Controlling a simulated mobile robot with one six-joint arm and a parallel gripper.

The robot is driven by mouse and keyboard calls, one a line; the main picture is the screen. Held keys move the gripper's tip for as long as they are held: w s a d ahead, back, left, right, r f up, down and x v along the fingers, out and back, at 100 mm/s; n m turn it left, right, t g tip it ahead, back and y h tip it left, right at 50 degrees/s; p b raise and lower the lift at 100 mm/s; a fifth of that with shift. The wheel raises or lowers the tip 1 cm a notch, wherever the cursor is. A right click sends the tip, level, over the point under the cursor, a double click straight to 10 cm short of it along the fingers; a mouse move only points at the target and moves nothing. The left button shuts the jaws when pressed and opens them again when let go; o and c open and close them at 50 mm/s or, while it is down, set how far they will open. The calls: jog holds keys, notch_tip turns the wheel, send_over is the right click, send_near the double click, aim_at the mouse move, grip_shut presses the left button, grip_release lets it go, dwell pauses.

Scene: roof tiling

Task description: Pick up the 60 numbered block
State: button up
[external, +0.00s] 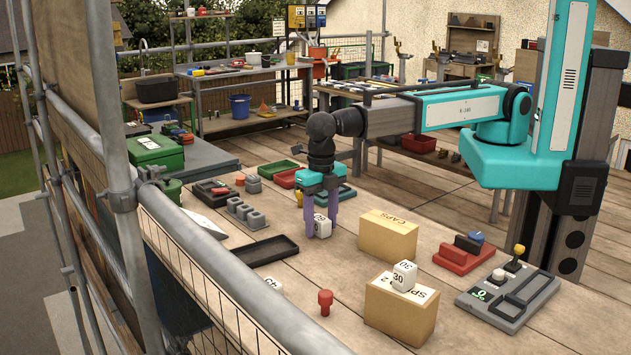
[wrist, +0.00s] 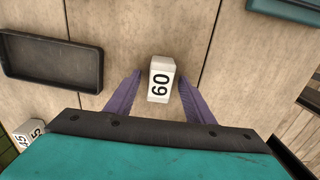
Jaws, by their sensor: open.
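The white block numbered 60 (external: 322,225) stands on the wooden table in the external view. In the wrist view the 60 block (wrist: 160,80) lies between the tips of my two purple fingers, with a gap on each side. My gripper (external: 320,222) points down over the block and is open, with a finger to either side of it. It also shows in the wrist view (wrist: 158,88). The 30 block (external: 404,276) sits on top of a cardboard box (external: 401,311). The 45 block (external: 273,286) is at the table's near left, partly hidden by the scaffold rail.
An empty black tray (external: 264,250) is left of my gripper, also in the wrist view (wrist: 50,62). A CAPS box (external: 388,235) stands close on the right. A red knob (external: 325,302) is in front. A control panel (external: 508,299) is at the right.

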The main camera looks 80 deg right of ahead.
jog(key=shift+f, duration=0.2)
dwell(0.5)
jog(key=c, duration=1.1)
